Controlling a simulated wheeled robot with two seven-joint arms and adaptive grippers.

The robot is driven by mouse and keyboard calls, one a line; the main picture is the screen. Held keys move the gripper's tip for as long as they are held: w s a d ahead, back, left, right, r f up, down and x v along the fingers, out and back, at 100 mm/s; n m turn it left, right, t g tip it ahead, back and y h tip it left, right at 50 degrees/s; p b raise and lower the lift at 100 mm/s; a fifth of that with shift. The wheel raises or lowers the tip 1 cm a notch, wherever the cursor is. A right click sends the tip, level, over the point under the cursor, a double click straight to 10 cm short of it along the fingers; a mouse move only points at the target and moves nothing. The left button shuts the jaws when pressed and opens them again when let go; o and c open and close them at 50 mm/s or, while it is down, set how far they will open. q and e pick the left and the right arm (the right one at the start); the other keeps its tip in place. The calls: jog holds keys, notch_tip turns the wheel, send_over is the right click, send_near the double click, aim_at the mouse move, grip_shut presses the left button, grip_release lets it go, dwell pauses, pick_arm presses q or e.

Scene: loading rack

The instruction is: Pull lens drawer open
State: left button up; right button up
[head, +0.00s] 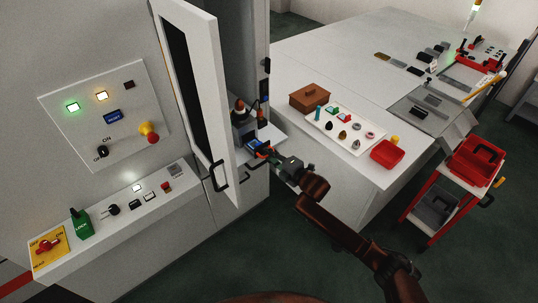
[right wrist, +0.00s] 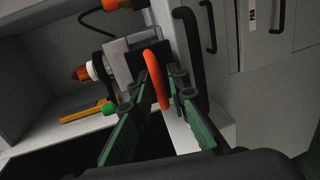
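The white cabinet machine (head: 60,130) fills the left of the head view, its tall door (head: 222,120) swung open. At its open bay is a grey block-shaped unit (head: 243,130) with an orange-tipped part on top. An orange bar handle (right wrist: 153,72) stands on the front of this unit (right wrist: 128,55) in the right wrist view. My right gripper (head: 265,153) is at the handle. Its green fingers (right wrist: 161,82) lie on both sides of the bar and look closed on it; contact is partly hidden. My left gripper is in no view.
Black pull handles (right wrist: 190,55) are close right of my right fingers. The door's handle (head: 219,176) is left of my right gripper. A white table (head: 350,75) with a brown box (head: 310,97) and red bin (head: 388,154) stands right. Floor between is clear.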

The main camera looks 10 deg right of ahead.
jog(key=v, duration=1.2)
dwell(0.4)
jog(key=d+f+m+g+h, duration=0.1)
jog(key=d+f+m+h, duration=0.2)
jog(key=f, duration=0.5)
jog(key=d+f+m, duration=0.2)
jog(key=d+f, duration=0.3)
jog(key=f, duration=0.3)
jog(key=d+f+m+g+h, duration=0.1)
jog(key=d+f+m+h, duration=0.15)
jog(key=d+f, duration=0.4)
jog(key=s+d+f+m+g+h, duration=0.1)
jog(key=s+d+f+m, duration=0.15)
jog(key=s+f, duration=0.6)
jog(key=s+d+f+m+g+h, duration=0.1)
jog(key=s+d+f+m+g, duration=0.15)
jog(key=s+f, duration=0.65)
jog(key=s+d+f+m+g, duration=0.1)
jog(key=s+f+m, duration=0.25)
jog(key=f, duration=0.95)
jog(key=s+a+f+m+g, duration=0.2)
jog(key=s+f, duration=0.3)
jog(key=s, duration=0.8)
jog(key=s+a+f+m+g, duration=0.2)
jog(key=s+f, duration=0.4)
jog(key=s, duration=0.8)
jog(key=s+a+f+m+g, duration=0.2)
jog(key=s+f, duration=0.4)
jog(key=s, duration=0.8)
jog(key=shift+s+f, duration=0.2)
